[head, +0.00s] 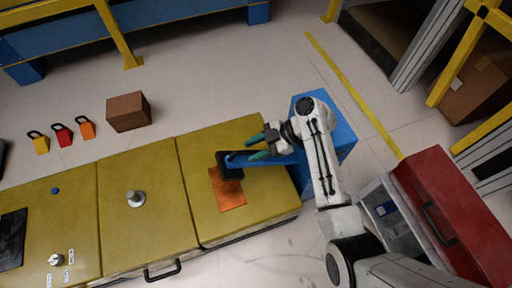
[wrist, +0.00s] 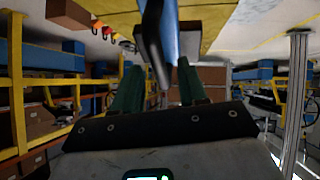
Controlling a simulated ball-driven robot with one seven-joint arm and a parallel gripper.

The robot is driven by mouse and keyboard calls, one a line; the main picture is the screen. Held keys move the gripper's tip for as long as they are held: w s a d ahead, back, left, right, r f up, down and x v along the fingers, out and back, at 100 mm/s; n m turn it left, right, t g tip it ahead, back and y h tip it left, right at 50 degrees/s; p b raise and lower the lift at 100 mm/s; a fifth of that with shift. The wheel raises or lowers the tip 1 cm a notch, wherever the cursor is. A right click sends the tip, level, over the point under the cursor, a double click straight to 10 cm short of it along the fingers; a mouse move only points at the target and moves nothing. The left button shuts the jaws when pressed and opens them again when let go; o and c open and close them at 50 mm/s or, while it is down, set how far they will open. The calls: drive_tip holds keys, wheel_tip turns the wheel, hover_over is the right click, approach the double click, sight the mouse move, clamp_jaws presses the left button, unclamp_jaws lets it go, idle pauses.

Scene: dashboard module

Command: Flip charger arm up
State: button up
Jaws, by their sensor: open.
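The charger arm (head: 272,160) is a blue bar joined to a black block (head: 230,168) on the right yellow panel. It points right, toward my gripper's wrist, and looks low and roughly level. My gripper (head: 254,148) has green fingers spread on the upper side of the bar in the head view. In the wrist view, the blue bar (wrist: 172,35) with a black edge comes down between the two open green fingers (wrist: 158,75). Whether either finger touches it I cannot tell. My wrist partly hides the bar's right end.
An orange-brown square (head: 228,189) lies below the black block. A blue box (head: 343,137) stands behind my arm. A brown box (head: 128,112) and several padlocks (head: 62,135) sit beyond the panel. A red-topped cabinet (head: 455,210) is at right.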

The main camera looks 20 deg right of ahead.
drive_tip(key=shift+r, duration=0.1)
drive_tip(key=shift+r, duration=0.3)
wheel_tip(320, 180, up, 3)
drive_tip(key=shift+f+p, duration=0.1)
drive_tip(key=shift+p, duration=0.65)
drive_tip(key=s+r+p, duration=0.2)
drive_tip(key=s+r, duration=0.2)
drive_tip(key=s, duration=0.3)
drive_tip(key=s+d+r+p, duration=0.1)
drive_tip(key=s+r+p, duration=0.2)
drive_tip(key=s+r, duration=0.2)
drive_tip(key=shift+s+r, duration=0.2)
drive_tip(key=shift+s, duration=0.8)
